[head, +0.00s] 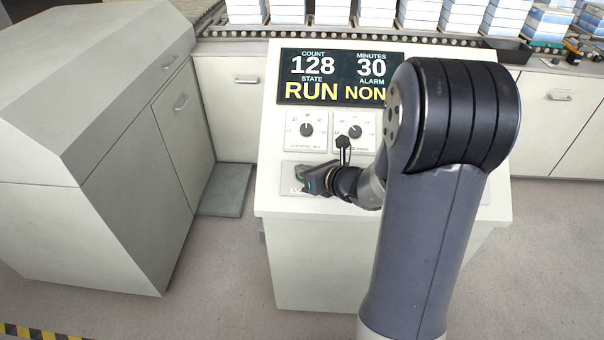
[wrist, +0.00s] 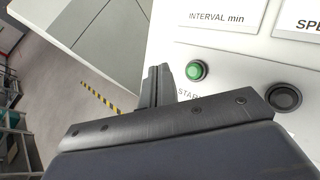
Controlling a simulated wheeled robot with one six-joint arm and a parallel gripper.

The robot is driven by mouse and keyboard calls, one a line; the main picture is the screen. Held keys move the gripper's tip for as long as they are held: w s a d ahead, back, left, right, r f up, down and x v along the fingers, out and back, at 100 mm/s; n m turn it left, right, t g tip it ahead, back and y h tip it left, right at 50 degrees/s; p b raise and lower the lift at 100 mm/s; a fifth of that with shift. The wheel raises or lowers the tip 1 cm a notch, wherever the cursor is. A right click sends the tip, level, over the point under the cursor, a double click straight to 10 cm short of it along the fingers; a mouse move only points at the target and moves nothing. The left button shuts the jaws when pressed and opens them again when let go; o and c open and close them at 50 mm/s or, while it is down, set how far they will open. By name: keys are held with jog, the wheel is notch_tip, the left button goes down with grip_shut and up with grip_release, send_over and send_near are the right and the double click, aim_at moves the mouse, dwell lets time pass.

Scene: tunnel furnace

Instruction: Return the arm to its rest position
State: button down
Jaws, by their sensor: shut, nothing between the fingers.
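My gripper (head: 308,178) is in front of the lower part of the control console's face in the head view. In the wrist view my gripper (wrist: 158,85) is shut with nothing between its fingers. The fingertips are just left of a green button (wrist: 195,71) above a partly hidden label that begins "STAR". I cannot tell whether they touch the console. A dark round button (wrist: 284,97) sits further right. My arm bends in front of the console's right side in the head view.
The console (head: 315,255) has two dials and a display (head: 330,78) reading count 128, minutes 30, state RUN, alarm "NON", partly covered by my arm. A grey cabinet (head: 90,100) stands left. A roller conveyor with several box stacks (head: 420,14) runs behind.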

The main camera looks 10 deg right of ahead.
jog(key=shift+f, duration=0.1)
dwell(0.3)
jog(key=s+r+p, duration=0.1)
jog(key=p, duration=0.1)
jog(key=s+r+p, duration=0.1)
jog(key=r, duration=0.1)
jog(key=shift+s+a+r+p, duration=0.1)
jog(key=shift+a+r+p, duration=0.05)
jog(key=shift+a+p, duration=0.25)
dwell(0.4)
